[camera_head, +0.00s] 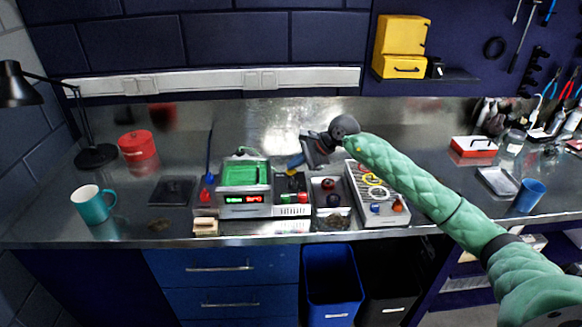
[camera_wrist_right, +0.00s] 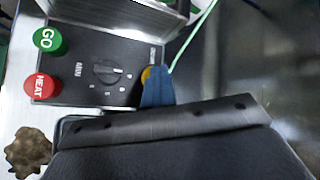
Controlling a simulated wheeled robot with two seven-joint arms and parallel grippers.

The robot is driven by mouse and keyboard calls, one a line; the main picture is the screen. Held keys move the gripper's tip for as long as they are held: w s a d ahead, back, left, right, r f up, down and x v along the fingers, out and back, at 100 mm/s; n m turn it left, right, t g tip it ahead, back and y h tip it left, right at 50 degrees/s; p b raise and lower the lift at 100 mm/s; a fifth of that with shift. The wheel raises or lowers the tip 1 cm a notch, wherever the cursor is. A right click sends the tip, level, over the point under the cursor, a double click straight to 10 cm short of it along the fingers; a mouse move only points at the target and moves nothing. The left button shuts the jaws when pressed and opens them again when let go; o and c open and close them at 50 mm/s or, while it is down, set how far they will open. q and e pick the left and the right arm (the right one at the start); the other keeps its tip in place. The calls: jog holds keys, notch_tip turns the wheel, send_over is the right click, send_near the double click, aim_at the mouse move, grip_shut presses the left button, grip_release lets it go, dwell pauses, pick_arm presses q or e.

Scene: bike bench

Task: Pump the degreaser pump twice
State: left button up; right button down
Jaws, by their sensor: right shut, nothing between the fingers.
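I cannot clearly make out the degreaser pump. A small red and blue item (camera_head: 206,194) stands just left of the green-topped machine (camera_head: 245,208), but its shape is too small to tell. My right gripper (camera_head: 293,163) comes in from the right in the head view. Its blue and yellow fingertips are shut and empty, above the back of the control box (camera_head: 292,211) beside the machine. In the right wrist view the shut fingertips (camera_wrist_right: 154,88) show over the control box, right of its knob (camera_wrist_right: 108,72). My left gripper is in neither view.
The control box has a green GO button (camera_wrist_right: 48,39) and a red HEAT button (camera_wrist_right: 41,84). A tray with small parts (camera_head: 333,221) and a grey case (camera_head: 395,219) stand to the right. A teal mug (camera_head: 92,205) and a red tin (camera_head: 138,149) stand to the left.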

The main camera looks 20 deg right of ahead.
aim_at(295, 170)
jog(key=shift+r, duration=2.85)
